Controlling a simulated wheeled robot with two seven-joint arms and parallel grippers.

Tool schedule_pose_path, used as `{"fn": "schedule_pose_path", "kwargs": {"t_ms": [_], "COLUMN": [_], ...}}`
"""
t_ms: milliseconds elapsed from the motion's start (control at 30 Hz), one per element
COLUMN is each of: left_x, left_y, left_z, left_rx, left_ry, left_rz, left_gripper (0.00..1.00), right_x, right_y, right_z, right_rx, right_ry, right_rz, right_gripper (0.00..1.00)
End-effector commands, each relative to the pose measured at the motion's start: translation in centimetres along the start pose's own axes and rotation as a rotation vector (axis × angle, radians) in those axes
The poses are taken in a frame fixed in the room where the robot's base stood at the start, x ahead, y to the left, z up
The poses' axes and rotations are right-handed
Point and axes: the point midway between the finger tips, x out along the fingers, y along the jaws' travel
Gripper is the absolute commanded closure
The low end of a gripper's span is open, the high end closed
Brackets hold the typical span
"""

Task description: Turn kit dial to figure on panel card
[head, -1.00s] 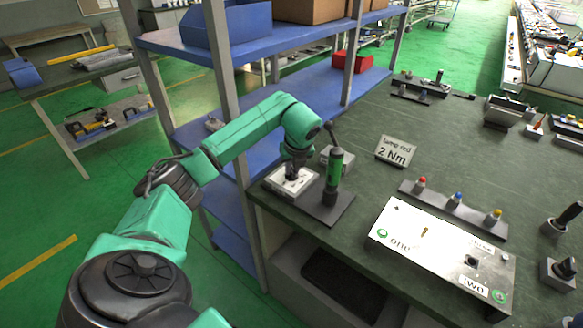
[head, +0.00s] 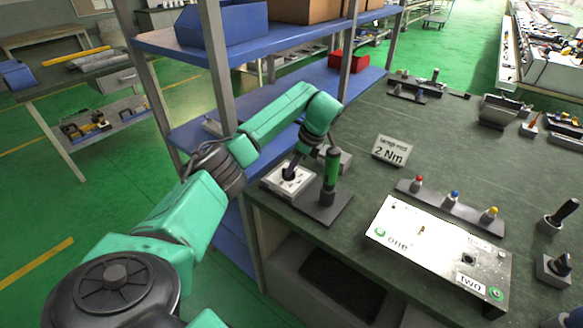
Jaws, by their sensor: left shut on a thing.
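The card (head: 391,150) stands on the green bench and reads "lamp red" and "2 Nm". A white square unit (head: 276,182) sits on a dark base plate at the bench's left edge, next to an upright green-handled tool (head: 331,172). My left gripper (head: 290,173) points down onto the white unit and is shut on the dark dial at its top. The fingers and wrist hide most of the dial, so its setting cannot be read. My right gripper is not in view.
A blue shelf rack (head: 235,124) stands close to my left arm.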

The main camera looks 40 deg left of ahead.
Motion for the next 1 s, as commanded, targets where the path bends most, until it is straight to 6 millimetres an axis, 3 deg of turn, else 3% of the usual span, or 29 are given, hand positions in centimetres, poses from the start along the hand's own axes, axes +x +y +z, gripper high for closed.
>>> {"fn": "schedule_pose_path", "kwargs": {"t_ms": [500,1000], "left_x": [-0.1,-0.2], "left_y": [-0.6,-0.7], "left_z": [0.1,0.2], "left_rx": [-0.366,-0.455], "left_ry": [0.003,0.004], "left_rz": [0.143,0.178], "left_gripper": [1.0,1.0], "right_x": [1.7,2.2], "right_y": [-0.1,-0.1], "right_z": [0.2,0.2], "right_rx": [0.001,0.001], "right_ry": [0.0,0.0], "right_rz": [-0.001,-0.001], "right_gripper": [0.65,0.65]}}
